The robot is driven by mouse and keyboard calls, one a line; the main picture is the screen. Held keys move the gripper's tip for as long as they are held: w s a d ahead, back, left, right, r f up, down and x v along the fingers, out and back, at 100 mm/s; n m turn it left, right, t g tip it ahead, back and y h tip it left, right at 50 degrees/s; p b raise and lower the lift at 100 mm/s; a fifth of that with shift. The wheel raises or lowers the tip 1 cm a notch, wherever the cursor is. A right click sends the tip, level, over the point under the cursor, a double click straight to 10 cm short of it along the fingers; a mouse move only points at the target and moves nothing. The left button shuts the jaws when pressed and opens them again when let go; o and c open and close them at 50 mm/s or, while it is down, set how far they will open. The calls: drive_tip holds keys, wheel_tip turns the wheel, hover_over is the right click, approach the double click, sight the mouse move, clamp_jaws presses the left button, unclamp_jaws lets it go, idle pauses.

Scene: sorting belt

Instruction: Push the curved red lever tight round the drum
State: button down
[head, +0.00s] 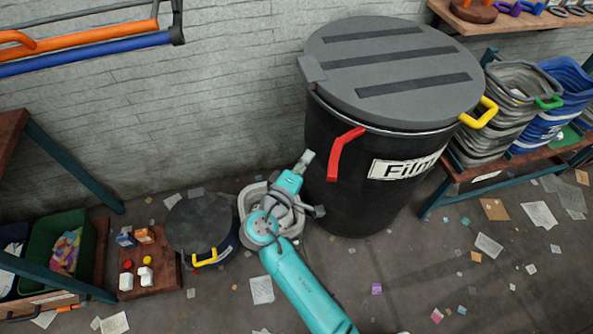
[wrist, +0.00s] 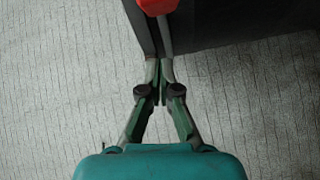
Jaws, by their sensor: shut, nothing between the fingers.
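The curved red lever (head: 339,154) sits on the upper side of the black drum (head: 340,195), just under the rim. Its lower end stands out from the drum wall. The drum has a grey lid (head: 390,73) with dark strips and a white label (head: 405,167). My gripper (head: 306,158) is shut and empty, to the left of the lever and apart from it in the head view. In the wrist view my gripper (wrist: 159,65) points toward the drum (wrist: 230,22), and the red lever (wrist: 157,5) shows at the top edge beyond the fingertips.
A yellow handle (head: 479,112) sticks out at the drum's right. Paper scraps litter the floor.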

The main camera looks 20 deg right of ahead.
drive_tip(key=shift+s+d+f, duration=0.2)
drive_tip(key=shift+s+d, duration=0.35)
drive_tip(key=shift+d, duration=0.2)
drive_tip(key=shift+s+d+f, duration=0.2)
drive_tip(key=shift+s+d, duration=0.3)
drive_tip(key=shift+d, duration=0.25)
